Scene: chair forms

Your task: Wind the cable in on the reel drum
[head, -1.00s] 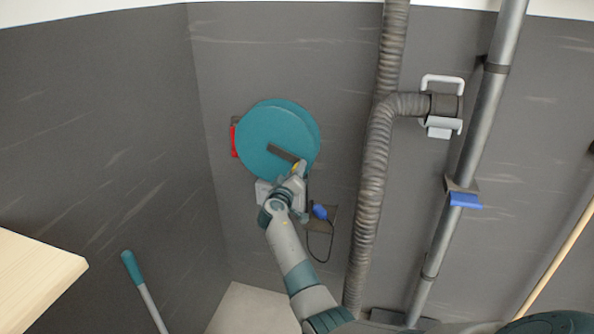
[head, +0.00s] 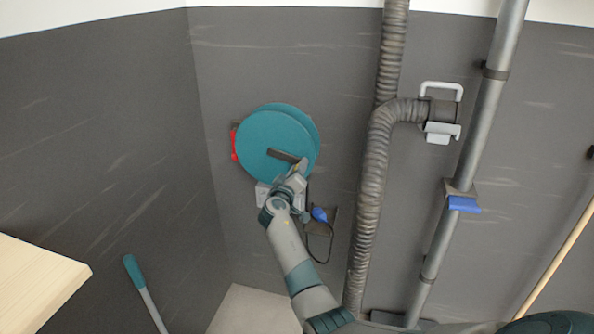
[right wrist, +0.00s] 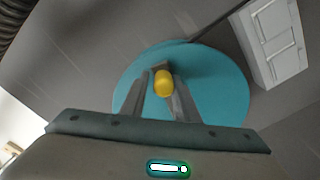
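The teal reel drum (head: 262,130) is mounted on the grey back wall. Its dark crank arm (head: 282,154) slants down to the right across the drum's face. My right gripper (head: 300,167) is at the crank's outer end and hides the knob in the head view. In the right wrist view the yellow knob (right wrist: 163,84) stands between the two fingers of my right gripper (right wrist: 160,80), which look apart, with a gap at its left. A dark cable (head: 331,246) hangs in a loop below the drum, near a blue plug (head: 319,214). My left gripper is not in view.
A ribbed hose (head: 372,170) and a metal pipe (head: 460,180) with a blue clip (head: 464,204) run down the wall to the right. A red part (head: 234,146) is at the drum's left. A wooden top (head: 40,285) and a teal-ended handle (head: 133,270) are lower left.

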